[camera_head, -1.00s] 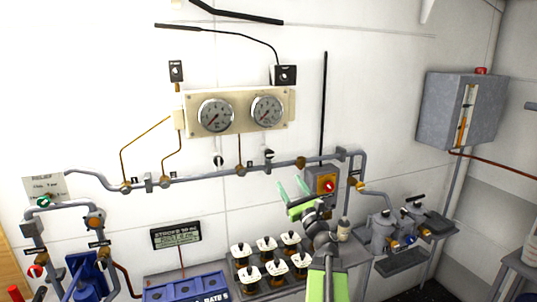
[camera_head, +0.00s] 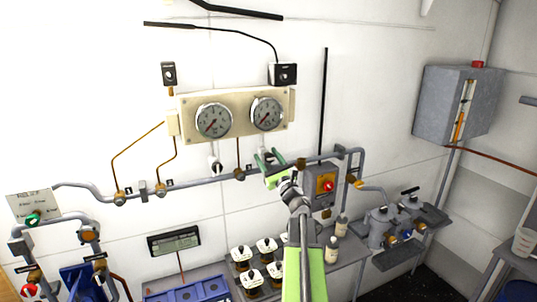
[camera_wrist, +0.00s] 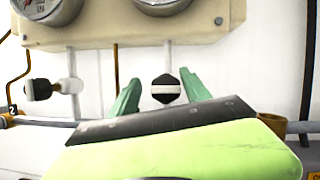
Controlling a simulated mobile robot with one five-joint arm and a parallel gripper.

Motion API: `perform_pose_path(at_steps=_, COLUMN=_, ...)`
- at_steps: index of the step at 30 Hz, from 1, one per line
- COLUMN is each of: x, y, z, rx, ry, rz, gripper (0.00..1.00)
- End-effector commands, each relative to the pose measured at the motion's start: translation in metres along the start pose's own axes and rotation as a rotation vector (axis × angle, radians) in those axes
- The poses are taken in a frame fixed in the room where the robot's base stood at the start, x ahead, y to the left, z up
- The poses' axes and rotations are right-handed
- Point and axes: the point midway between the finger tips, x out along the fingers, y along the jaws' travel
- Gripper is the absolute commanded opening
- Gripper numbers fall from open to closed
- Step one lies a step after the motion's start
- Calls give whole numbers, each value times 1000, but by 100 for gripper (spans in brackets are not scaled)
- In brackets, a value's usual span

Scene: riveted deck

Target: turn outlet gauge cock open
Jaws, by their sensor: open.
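Two small gauge cocks with black-and-white knobs sit on thin lines under the gauge panel. The left cock (camera_head: 215,164) is clear of my gripper in the head view and shows at the left of the wrist view (camera_wrist: 40,89). The right cock (camera_wrist: 165,89) appears between my two green fingers in the wrist view, its white bar lying level across the black knob. In the head view it is mostly hidden by my gripper (camera_head: 267,158). My gripper is open and empty. No label I can read says which cock is the outlet one.
A cream panel (camera_head: 184,104) with two round gauges is above the cocks. A grey pipe (camera_head: 205,181) runs below them. Several small jars stand on the bench below.

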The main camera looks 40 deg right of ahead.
Motion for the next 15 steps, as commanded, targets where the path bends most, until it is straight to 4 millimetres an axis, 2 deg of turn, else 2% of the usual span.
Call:
perform_pose_path(at_steps=3, x=-4, y=-7, z=-1, rx=-4, ry=2, rz=-9, gripper=56)
perform_pose_path(at_steps=15, x=-7, y=-16, z=-1, rx=-8, ry=4, rz=-18, gripper=3)
